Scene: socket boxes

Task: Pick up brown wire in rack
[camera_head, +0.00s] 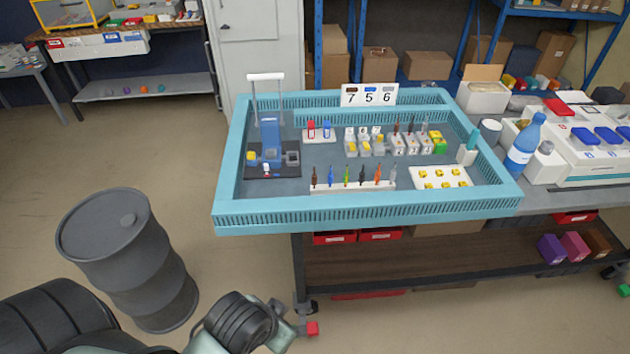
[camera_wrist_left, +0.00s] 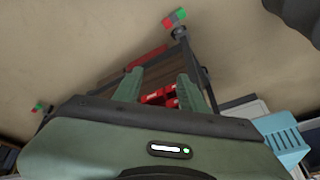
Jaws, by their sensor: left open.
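A thin brown wire (camera_head: 314,176) stands upright at the left end of a white rack (camera_head: 352,188). The rack lies near the front wall of the blue tray on the table, with blue, green, dark, orange and grey wires beside the brown one. My left gripper (camera_wrist_left: 158,90) is open and empty in the left wrist view, low and away from the rack, with the table's underside beyond its fingers. In the head view my left arm shows at the bottom left, but its fingertips cannot be made out. My right gripper is not in view.
The blue tray (camera_head: 370,214) has a raised wall around the parts. A blue press-like device (camera_head: 270,138) stands left of the rack, and a white block with yellow parts (camera_head: 440,180) lies right of it. A grey barrel (camera_head: 125,250) stands on the floor near my left arm.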

